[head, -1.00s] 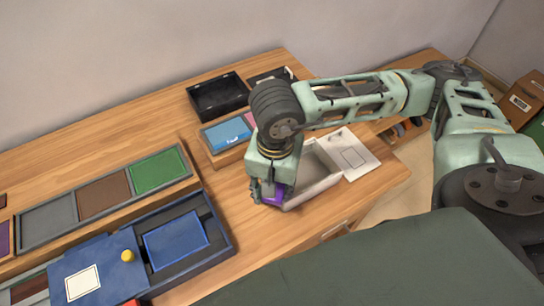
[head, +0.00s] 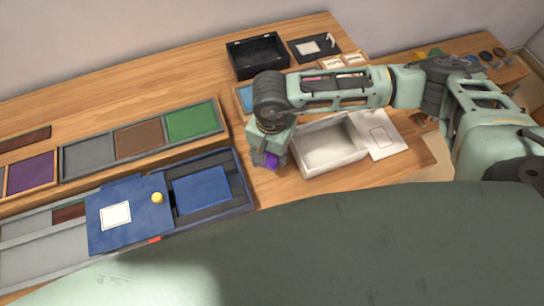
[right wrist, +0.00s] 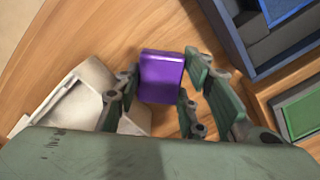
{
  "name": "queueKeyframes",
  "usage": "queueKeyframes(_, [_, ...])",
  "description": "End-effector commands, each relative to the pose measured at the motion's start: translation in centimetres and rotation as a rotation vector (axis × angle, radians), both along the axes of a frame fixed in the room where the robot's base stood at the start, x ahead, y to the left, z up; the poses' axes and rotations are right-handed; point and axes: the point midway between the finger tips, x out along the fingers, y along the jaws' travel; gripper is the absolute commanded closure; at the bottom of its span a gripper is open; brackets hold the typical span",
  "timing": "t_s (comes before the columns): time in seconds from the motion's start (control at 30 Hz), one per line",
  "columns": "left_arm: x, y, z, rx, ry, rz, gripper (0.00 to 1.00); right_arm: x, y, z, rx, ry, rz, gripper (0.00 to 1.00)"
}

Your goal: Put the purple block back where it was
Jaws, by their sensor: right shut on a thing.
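The purple block (head: 272,160) is in my right gripper (head: 268,160), seen in the head view between the white open box (head: 316,168) and the blue box (head: 243,193). In the right wrist view the purple block (right wrist: 161,75) sits between the fingers of my right gripper (right wrist: 162,82), with bare wood below. A gap between block and wood cannot be judged. A flat purple panel (head: 30,175) lies in a wooden-framed tray at the far left. My left gripper is not in view.
The blue box has a lid with a yellow knob (head: 157,197). A tray with grey, brown and green panels (head: 192,121) lies behind it. Black trays (head: 258,56) stand at the back. A white lid (head: 380,136) lies beside the white box. Wood is bare at the back left.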

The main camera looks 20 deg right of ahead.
Motion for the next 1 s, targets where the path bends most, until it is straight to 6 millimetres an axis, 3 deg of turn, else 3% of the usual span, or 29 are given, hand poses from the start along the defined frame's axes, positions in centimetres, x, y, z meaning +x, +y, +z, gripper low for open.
queueKeyframes(0.23, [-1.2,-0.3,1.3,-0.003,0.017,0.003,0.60,-0.1,-0.1,-3.0,-0.002,0.003,-0.001,0.88])
queueKeyframes(0.63, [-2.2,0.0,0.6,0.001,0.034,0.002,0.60,-0.1,-0.1,-3.7,-0.001,0.001,0.000,0.88])
queueKeyframes(0.67, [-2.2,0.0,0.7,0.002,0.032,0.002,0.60,-0.1,-0.1,-3.6,-0.001,0.001,-0.001,0.61])
queueKeyframes(0.87, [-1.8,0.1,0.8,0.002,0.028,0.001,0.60,-0.1,-0.1,-3.5,-0.001,0.001,-0.001,0.44])
queueKeyframes(1.0, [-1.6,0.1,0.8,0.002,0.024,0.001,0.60,-0.1,-0.1,-3.5,-0.001,0.001,-0.001,0.44])
